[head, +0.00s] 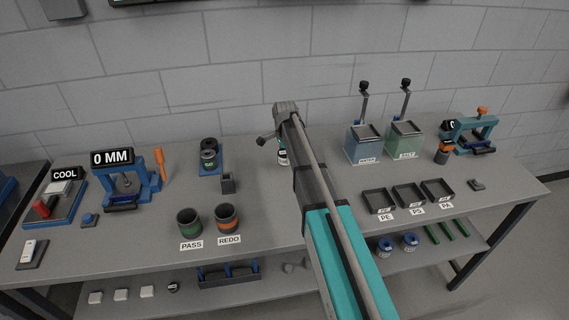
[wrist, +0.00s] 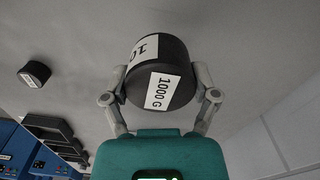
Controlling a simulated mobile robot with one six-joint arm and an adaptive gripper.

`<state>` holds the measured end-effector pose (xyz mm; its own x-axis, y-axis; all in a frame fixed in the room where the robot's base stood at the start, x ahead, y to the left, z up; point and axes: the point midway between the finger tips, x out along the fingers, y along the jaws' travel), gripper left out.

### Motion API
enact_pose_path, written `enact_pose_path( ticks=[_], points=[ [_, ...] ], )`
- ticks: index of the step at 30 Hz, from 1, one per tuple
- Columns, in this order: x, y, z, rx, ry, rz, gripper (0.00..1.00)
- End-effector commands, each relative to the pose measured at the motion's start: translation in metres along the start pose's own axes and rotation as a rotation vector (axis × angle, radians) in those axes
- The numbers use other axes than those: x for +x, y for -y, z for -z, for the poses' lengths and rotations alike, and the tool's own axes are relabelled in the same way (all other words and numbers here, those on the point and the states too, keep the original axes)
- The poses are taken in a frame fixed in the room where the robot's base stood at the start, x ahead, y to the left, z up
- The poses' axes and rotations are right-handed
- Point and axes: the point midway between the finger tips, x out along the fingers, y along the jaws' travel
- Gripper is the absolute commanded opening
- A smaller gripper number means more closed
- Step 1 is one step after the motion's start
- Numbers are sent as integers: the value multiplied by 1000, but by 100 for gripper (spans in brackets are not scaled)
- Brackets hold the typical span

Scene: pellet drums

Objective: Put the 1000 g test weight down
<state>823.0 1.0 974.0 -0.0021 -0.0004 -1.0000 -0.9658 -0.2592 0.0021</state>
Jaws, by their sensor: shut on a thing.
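The 1000 g test weight (wrist: 160,62) is a dark cylinder with white labels, one reading "1000 G", in the wrist view. My gripper (wrist: 160,77) is shut on it, with one finger on each side. In the head view my arm reaches to the back middle of the bench (head: 265,208), and its wrist hides most of the gripper. A small dark and white patch (head: 283,156) shows beside the arm there; I cannot tell whether it is the held weight. Whether the weight touches the bench is unclear.
A blue stand (head: 211,172) with dark cylinders and a small dark holder (head: 228,184) are left of my arm. PASS (head: 189,223) and REDO (head: 227,219) cups stand in front. Two hoppers (head: 364,146) and black trays (head: 378,202) are to the right.

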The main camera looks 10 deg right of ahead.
Motion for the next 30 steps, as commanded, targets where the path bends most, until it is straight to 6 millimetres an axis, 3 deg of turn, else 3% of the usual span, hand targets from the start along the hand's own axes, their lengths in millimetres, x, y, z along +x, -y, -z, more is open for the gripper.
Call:
enact_pose_path(
  ticks=[8, 21, 30],
  points=[
    [8, 4, 5, 1, 0, 0, 16],
    [38, 5, 7, 1, 0, 0, 16],
    [40, 5, 7, 1, 0, 0, 16]
  ],
)
